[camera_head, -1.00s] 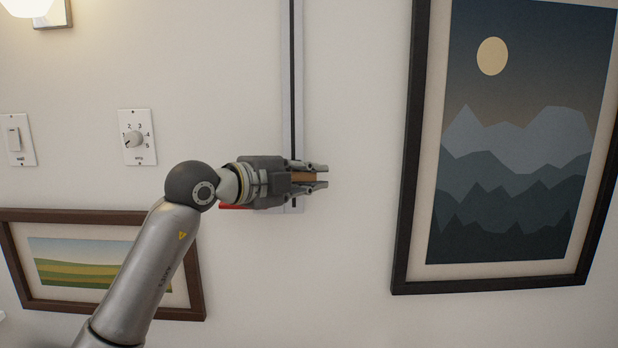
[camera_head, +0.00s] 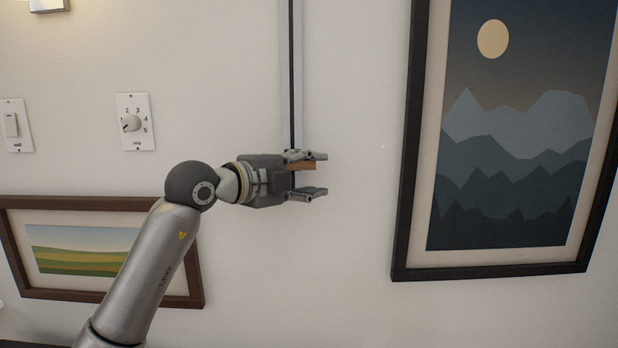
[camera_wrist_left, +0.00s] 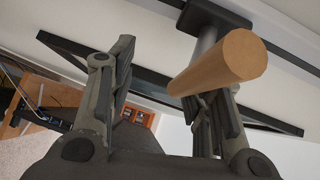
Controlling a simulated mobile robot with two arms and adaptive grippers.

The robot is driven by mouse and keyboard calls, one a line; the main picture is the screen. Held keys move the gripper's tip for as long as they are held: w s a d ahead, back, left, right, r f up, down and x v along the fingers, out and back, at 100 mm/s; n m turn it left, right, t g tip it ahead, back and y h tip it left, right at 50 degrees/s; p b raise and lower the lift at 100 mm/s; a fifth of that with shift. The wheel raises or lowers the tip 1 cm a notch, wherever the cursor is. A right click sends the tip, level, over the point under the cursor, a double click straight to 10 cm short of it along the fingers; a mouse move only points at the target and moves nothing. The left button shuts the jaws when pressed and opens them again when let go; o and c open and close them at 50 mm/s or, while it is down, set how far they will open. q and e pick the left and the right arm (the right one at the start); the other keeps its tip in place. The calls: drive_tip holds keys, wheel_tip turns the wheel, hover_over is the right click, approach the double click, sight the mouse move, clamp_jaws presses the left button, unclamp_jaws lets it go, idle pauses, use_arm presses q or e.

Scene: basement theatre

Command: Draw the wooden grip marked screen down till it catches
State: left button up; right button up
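The wooden grip (camera_head: 302,166) is a short light-brown rod in front of a narrow slotted rail (camera_head: 291,70) that runs down the wall. In the left wrist view the grip (camera_wrist_left: 222,62) stands out on a grey stem from a dark block (camera_wrist_left: 214,14). My left gripper (camera_head: 316,175) is open around the grip, its fingers above and below it. The grip lies close to the upper finger and well clear of the lower one. The rail's lower end is hidden behind my gripper, and no mark or screen shows. My right gripper is in neither view.
A large framed mountain picture (camera_head: 398,200) hangs to the right, and a framed landscape (camera_head: 100,203) at lower left. A dial plate (camera_head: 134,121) and a switch (camera_head: 12,125) are on the left. The wall between rail and large picture is bare.

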use_arm(q)
drive_tip(key=shift+f, duration=0.55)
drive_tip(key=shift+y, duration=0.3)
drive_tip(key=v, duration=1.2)
drive_tip(key=shift+a+r, duration=0.1)
drive_tip(key=shift+r, duration=0.05)
